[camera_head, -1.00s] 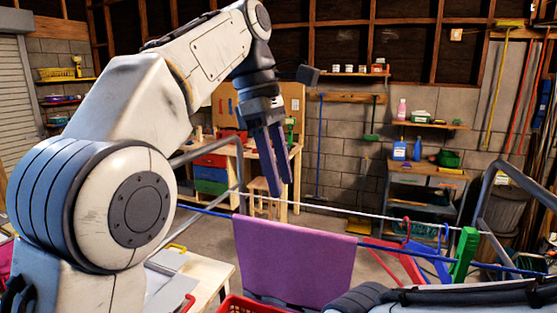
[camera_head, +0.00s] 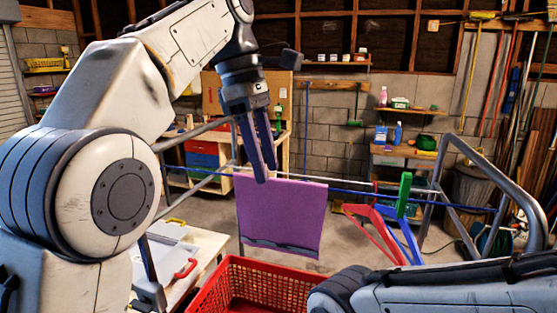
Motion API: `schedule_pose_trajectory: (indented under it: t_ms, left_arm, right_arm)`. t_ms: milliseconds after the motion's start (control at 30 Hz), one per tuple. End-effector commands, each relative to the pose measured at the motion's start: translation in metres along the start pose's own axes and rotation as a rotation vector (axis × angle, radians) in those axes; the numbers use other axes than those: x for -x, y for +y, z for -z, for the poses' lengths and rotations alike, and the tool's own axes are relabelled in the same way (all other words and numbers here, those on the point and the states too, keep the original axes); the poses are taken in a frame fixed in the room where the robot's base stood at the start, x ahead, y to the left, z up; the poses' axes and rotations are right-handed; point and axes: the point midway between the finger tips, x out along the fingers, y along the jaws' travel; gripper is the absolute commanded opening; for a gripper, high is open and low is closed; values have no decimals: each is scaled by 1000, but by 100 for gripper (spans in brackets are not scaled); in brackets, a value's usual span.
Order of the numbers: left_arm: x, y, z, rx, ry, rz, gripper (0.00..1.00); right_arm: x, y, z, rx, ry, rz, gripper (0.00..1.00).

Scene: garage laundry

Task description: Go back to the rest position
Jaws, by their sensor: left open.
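My left gripper (camera_head: 265,172) hangs from my raised left arm, fingers pointing down. Its two fingers are slightly apart and nothing shows between them. The fingertips overlap the top edge of a purple cloth (camera_head: 280,212) in the picture; I cannot tell whether they touch it. The cloth hangs over the line of a drying rack. My right arm lies across the bottom right, and its gripper is not in view.
A red basket (camera_head: 215,292) stands below the cloth. Green (camera_head: 404,195), red (camera_head: 372,232) and blue (camera_head: 404,238) items hang on the rack line to the right. The rack's grey tube frame (camera_head: 487,172) rises at right. A workbench (camera_head: 225,149) stands behind.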

Motion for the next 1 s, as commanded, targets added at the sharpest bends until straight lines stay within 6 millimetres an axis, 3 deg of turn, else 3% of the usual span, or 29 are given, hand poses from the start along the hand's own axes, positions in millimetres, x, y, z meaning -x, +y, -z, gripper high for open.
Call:
schedule_pose_trajectory:
  t_ms: [367,667,867,1000]
  left_arm:
    - [-25,-3,-6,-136,4,3,53]
    - [-71,-14,-13,-371,15,9,53]
    - [-130,-37,-16,-657,36,18,53]
    - [-190,-70,-11,-948,63,34,53]
  right_arm:
    - [-6,0,0,0,0,0,50]
    - [-17,1,-1,-1,0,0,50]
    - [-29,2,-2,-1,0,0,50]
    - [-40,3,-2,-2,0,0,50]
